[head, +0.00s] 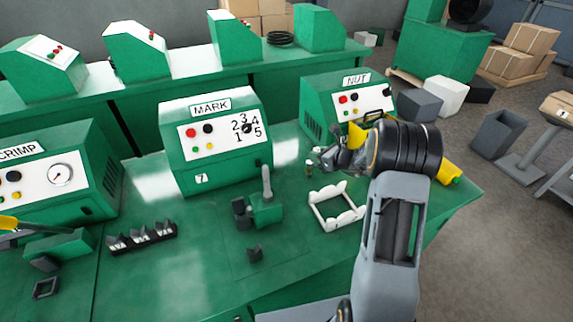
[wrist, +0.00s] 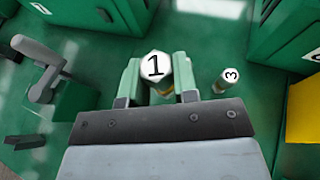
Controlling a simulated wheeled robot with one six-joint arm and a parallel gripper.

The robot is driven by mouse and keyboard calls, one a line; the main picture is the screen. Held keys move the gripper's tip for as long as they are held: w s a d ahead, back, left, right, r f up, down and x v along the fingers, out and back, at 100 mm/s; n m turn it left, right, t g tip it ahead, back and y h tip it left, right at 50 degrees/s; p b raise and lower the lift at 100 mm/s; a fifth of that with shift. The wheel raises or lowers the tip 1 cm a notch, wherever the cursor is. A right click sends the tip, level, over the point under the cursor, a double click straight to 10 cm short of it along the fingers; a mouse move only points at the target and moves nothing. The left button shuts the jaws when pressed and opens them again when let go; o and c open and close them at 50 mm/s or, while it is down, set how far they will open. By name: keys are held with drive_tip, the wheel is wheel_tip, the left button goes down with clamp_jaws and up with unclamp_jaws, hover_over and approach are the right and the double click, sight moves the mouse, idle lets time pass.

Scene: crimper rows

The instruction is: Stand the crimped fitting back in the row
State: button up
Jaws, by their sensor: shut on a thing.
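My gripper (wrist: 157,80) is shut on a fitting (wrist: 156,66) with a white hexagonal top marked 1 and a brass-coloured part below. In the head view my gripper (head: 334,156) is over the bench in front of the NUT machine, and the held fitting cannot be made out there. A second fitting (wrist: 229,78), its white top marked 3, stands apart to the right of my fingers in the wrist view. A small upright piece on the bench in the head view (head: 308,168) looks like that fitting. The lower end of the held fitting is hidden.
The MARK machine (head: 213,140) and NUT machine (head: 342,96) stand behind. A green hand tool with a grey lever (head: 266,208) and a white open frame (head: 337,222) are on the bench. A black notched rack (head: 142,238) lies left. Bare green bench lies between.

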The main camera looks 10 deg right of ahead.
drive_tip(key=w+a+f, duration=0.1)
drive_tip(key=a+f, duration=0.1)
drive_tip(key=w+a+f+p, duration=0.1)
drive_tip(key=w+a+f, duration=0.1)
drive_tip(key=a+f, duration=0.1)
drive_tip(key=w+a+f, duration=0.1)
drive_tip(key=a+f, duration=0.1)
drive_tip(key=shift+w+a+f, duration=0.15)
drive_tip(key=shift+w+a, duration=0.1)
drive_tip(key=shift+a, duration=0.05)
drive_tip(key=shift+w+a+f+p, duration=0.1)
drive_tip(key=shift+a+f+p, duration=0.05)
drive_tip(key=shift+f+p, duration=0.4)
drive_tip(key=shift+a+f+p, duration=0.1)
drive_tip(key=shift+f+p, duration=0.2)
drive_tip(key=shift+f, duration=1)
drive_tip(key=shift+f, duration=0.2)
drive_tip(key=o, duration=1)
drive_tip(key=shift+r, duration=0.1)
